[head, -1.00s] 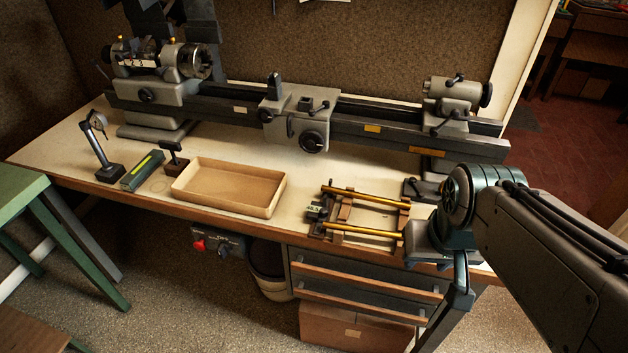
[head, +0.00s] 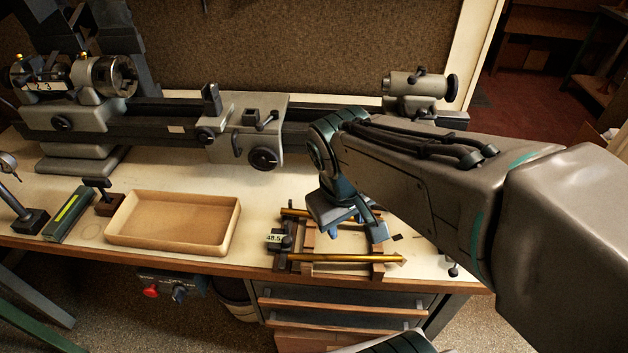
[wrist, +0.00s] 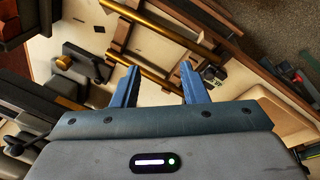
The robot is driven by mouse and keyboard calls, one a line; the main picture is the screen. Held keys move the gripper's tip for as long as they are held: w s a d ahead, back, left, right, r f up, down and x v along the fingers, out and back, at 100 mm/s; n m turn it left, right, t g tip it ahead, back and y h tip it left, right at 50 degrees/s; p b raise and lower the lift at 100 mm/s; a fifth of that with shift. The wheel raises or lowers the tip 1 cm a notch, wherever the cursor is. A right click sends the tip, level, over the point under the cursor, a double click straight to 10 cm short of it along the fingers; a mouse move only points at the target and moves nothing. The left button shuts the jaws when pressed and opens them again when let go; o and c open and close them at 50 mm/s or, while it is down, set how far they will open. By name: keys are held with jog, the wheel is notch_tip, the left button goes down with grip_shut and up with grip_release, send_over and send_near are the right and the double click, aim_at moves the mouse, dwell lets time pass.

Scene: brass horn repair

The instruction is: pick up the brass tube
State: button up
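Two brass tubes lie on a wooden rack (head: 376,270) at the bench's front edge. The front brass tube (head: 345,258) shows nearly whole. The rear brass tube (head: 294,212) is partly hidden behind my gripper (head: 355,231). In the wrist view both tubes run diagonally: one brass tube (wrist: 160,28) lies farther up the picture, the other brass tube (wrist: 137,67) passes across the space between my fingertips. My gripper (wrist: 157,68) is open and empty, above the rack. I cannot tell how far the fingertips are from the tube.
A dark block with a "48.5" label (head: 276,239) sits at the rack's left end. An empty shallow tray (head: 228,237) stands left of it. The lathe (head: 262,158) runs along the back of the bench. Bare bench top shows between tray and rack.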

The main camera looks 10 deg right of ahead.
jog(key=w+a+f+n+t+h+b, duration=0.25)
jog(key=w+a+n+h+b, duration=0.2)
jog(key=w+a+n, duration=0.45)
jog(key=shift+n+g, duration=0.3)
jog(key=shift+g, duration=0.15)
jog(key=d+f, duration=0.4)
jog(key=w+d+f, duration=0.1)
jog(key=d+f, duration=0.1)
jog(key=shift+f, duration=0.1)
jog(key=shift+d+r+x, duration=0.15)
jog(key=shift+x, duration=1.35)
jog(key=shift+d+r+x, duration=0.1)
jog(key=shift+d+x, duration=0.1)
jog(key=shift+x, duration=1.35)
jog(key=shift+w+r, duration=0.1)
jog(key=shift+w, duration=0.05)
grip_shut()
